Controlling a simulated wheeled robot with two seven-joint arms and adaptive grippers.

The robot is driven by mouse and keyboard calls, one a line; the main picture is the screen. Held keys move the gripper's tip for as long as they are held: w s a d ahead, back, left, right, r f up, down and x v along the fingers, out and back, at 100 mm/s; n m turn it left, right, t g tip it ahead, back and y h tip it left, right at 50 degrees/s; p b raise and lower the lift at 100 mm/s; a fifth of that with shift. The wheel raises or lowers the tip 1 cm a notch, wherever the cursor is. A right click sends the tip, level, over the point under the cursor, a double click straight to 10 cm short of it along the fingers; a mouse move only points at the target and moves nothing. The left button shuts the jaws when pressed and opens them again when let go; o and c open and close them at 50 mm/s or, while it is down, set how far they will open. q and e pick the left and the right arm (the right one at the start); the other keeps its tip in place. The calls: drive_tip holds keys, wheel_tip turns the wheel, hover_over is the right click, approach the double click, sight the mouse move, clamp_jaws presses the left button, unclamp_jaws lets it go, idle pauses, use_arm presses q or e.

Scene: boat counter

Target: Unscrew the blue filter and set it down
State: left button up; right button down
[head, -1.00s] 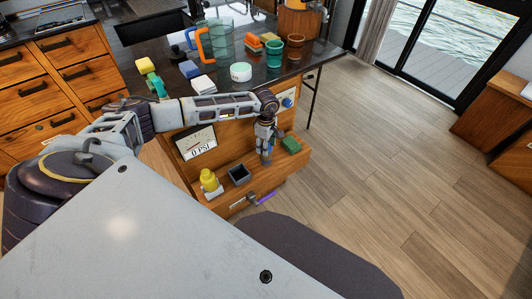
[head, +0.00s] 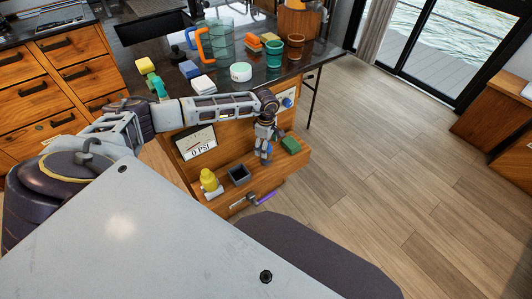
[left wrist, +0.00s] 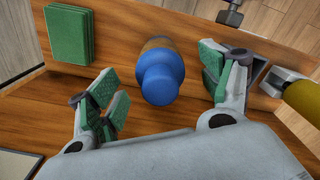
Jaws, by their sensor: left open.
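The blue filter (left wrist: 161,76) stands out in the left wrist view, with a brownish part behind its blue body. My left gripper (left wrist: 164,86) is open, its green-padded fingers on either side of the filter with a visible gap on both sides. In the head view the left gripper (head: 264,148) is over the low wooden ledge at the front of the counter and largely hides the filter. My right gripper is not in view.
A gauge (head: 197,143) reads 0 PSI. Cups and blocks crowd the countertop (head: 270,75). Floor to the right is clear.

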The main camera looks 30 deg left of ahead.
use_arm(q)
drive_tip(key=shift+m, duration=5.9)
drive_tip(key=c, duration=1)
drive_tip(key=shift+c, duration=0.2)
